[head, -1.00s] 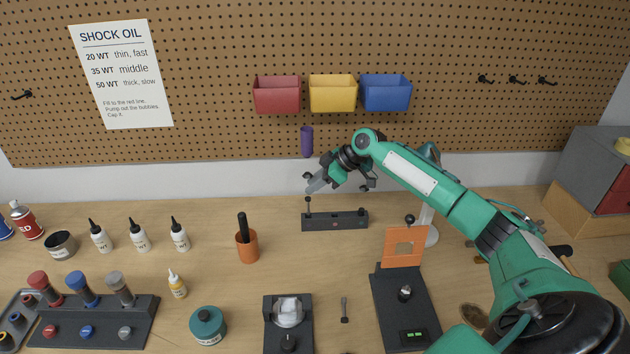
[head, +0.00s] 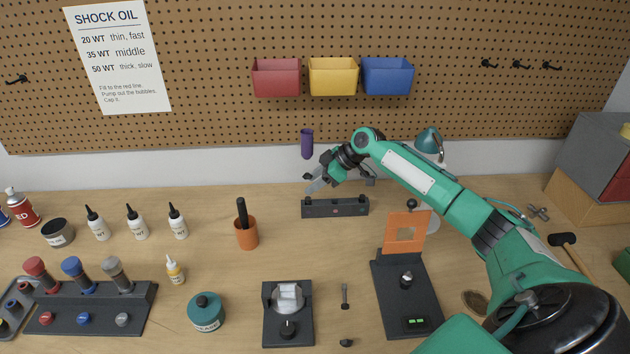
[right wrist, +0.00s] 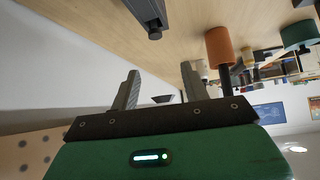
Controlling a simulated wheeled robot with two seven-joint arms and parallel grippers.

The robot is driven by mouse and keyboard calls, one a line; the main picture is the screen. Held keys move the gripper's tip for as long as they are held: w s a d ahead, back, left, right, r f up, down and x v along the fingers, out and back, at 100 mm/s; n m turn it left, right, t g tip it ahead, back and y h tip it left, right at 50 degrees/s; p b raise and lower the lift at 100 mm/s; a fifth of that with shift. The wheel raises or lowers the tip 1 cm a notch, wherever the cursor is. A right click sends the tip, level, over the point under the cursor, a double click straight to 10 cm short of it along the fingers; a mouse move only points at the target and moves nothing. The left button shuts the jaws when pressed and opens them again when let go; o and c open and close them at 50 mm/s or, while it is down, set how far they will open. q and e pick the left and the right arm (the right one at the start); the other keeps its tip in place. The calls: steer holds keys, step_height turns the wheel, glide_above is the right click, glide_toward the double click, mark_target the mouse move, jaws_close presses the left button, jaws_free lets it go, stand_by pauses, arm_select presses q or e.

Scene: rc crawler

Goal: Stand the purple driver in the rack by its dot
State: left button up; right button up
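The purple driver (head: 307,144) shows in the head view as an upright purple handle in front of the white wall strip. It appears above the left end of the dark rack (head: 335,208); its lower part is hidden or too thin to see. My right gripper (head: 310,184) is just below the handle and above the rack's left end, pointing left and down. In the right wrist view its two fingers (right wrist: 160,78) stand apart with no purple between them, so I cannot tell whether they hold the driver. The rack's dot is not readable. My left gripper is out of view.
An orange cup (head: 246,233) with a black-handled tool stands left of the rack. An orange upright panel (head: 405,232) on a dark base stands to the right. Red, yellow and blue bins hang on the pegboard (head: 220,45) behind. The wood around the rack's front is clear.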

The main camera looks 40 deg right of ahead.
steer(key=shift+o, duration=0.2)
steer(key=shift+s+d+r, duration=0.15)
steer(key=shift+d+r, duration=0.05)
steer(key=shift+d, duration=0.05)
steer(key=b+v, duration=0.4)
steer(key=v, duration=0.9)
steer(key=shift+s, duration=0.1)
stand_by(0.4)
